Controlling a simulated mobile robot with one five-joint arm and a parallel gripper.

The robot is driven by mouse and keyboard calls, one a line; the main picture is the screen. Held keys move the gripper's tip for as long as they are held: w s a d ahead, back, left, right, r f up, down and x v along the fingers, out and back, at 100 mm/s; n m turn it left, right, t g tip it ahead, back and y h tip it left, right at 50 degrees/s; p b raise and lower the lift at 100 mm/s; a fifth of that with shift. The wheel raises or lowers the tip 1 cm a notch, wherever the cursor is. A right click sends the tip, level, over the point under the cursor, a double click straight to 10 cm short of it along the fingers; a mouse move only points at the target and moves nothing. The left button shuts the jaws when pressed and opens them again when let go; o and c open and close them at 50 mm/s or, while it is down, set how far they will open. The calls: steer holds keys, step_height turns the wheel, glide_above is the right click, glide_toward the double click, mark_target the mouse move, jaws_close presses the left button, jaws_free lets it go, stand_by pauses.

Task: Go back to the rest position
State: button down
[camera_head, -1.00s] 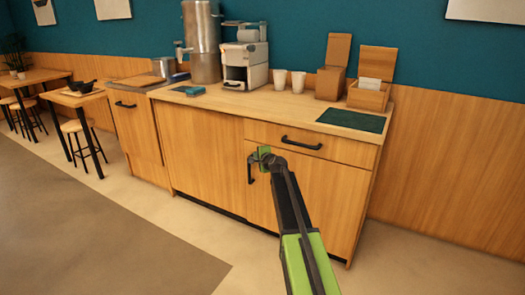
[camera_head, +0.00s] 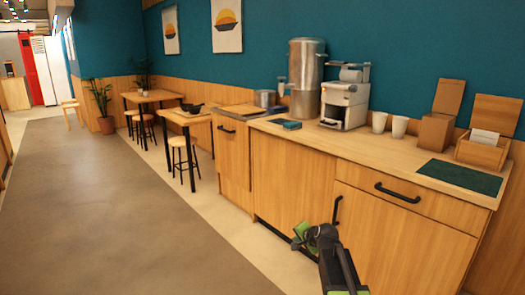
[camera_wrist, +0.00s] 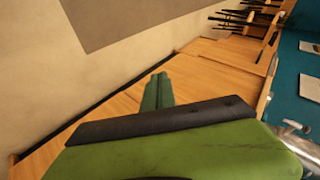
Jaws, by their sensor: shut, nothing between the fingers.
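My gripper (camera_head: 308,236) is low in the head view, in front of the wooden counter (camera_head: 292,178) and left of a black vertical door handle (camera_head: 337,210). It is green with dark parts. In the wrist view my gripper (camera_wrist: 157,92) shows its green fingers together, with nothing between them. Cabinet fronts (camera_wrist: 215,85) and the pale floor lie beyond it in the wrist view. I cannot tell how far the fingertips are from the cabinet front.
The counter carries a steel urn (camera_head: 306,80), a coffee machine (camera_head: 344,98), two cups (camera_head: 398,126), wooden boxes (camera_head: 482,150) and a dark green mat (camera_head: 460,177). Small tables (camera_head: 186,117) and stools (camera_head: 183,150) stand at the left. The grey floor (camera_head: 120,200) on the left is open.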

steer(key=s+d+f+n+g+h, duration=0.1)
steer(key=s+f+n+g, duration=0.2)
steer(key=s, duration=0.6)
steer(key=s+d+f+n+g+h, duration=0.1)
steer(key=s+f+n+g, duration=0.15)
steer(key=s, duration=0.75)
steer(key=s+d+f+n+g+h, duration=0.1)
steer(key=s+f+n+g, duration=0.25)
steer(key=s, duration=0.55)
step_height(320, 180, up, 34)
steer(key=p, duration=3.2)
steer(key=shift+w+a+f+n+p, duration=0.15)
steer(key=shift+w+f+n+p, duration=0.1)
steer(key=shift+w+n+p, duration=0.1)
steer(key=shift+f, duration=0.1)
steer(key=shift+s, duration=0.1)
